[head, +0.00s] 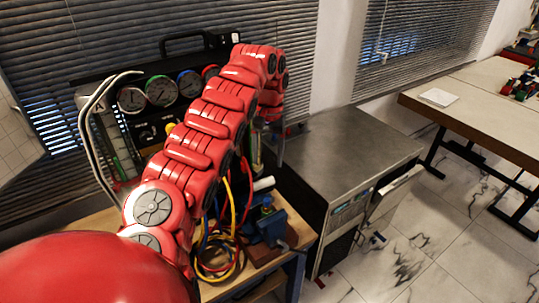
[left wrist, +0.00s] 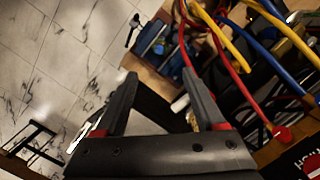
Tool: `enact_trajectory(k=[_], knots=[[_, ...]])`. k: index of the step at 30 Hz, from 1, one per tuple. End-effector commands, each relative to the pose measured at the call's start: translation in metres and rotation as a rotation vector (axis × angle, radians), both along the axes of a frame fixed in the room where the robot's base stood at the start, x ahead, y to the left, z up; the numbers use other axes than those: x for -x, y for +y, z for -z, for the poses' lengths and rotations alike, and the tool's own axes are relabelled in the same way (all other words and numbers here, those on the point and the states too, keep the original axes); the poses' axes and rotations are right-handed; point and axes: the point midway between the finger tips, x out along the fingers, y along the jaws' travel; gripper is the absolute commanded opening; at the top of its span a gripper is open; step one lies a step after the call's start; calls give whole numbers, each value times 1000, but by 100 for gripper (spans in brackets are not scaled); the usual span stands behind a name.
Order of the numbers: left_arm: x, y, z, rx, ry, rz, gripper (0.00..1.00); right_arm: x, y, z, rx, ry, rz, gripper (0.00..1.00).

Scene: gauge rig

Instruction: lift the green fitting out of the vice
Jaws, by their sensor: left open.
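The blue vice (head: 270,226) stands on the wooden bench at the bench's right end. The left wrist view shows the blue vice (left wrist: 152,44) beyond the fingertips, and I cannot make out the fitting clearly there. My left gripper (left wrist: 158,76) is open with nothing between its fingers. In the head view the left gripper (head: 270,150) points down above and behind the vice, apart from it, partly hidden by my arm. My right gripper is out of view.
Red, yellow and blue hoses (head: 225,245) loop beside the vice on its left. The gauge panel (head: 160,91) stands behind my arm. A white cylinder (head: 263,184) lies near the vice. A grey metal cabinet (head: 345,150) stands right of the bench.

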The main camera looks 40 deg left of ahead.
Motion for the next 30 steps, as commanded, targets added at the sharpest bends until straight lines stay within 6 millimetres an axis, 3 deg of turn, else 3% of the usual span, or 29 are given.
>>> enact_trajectory(k=[4,14,24,30], knots=[[3,-1,33,0,-2,-1,71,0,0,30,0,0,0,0],[10,-6,82,8,-9,0,71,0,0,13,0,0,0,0],[19,-10,145,4,-5,0,71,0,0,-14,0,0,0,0],[21,-10,164,1,-5,2,71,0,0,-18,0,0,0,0]])
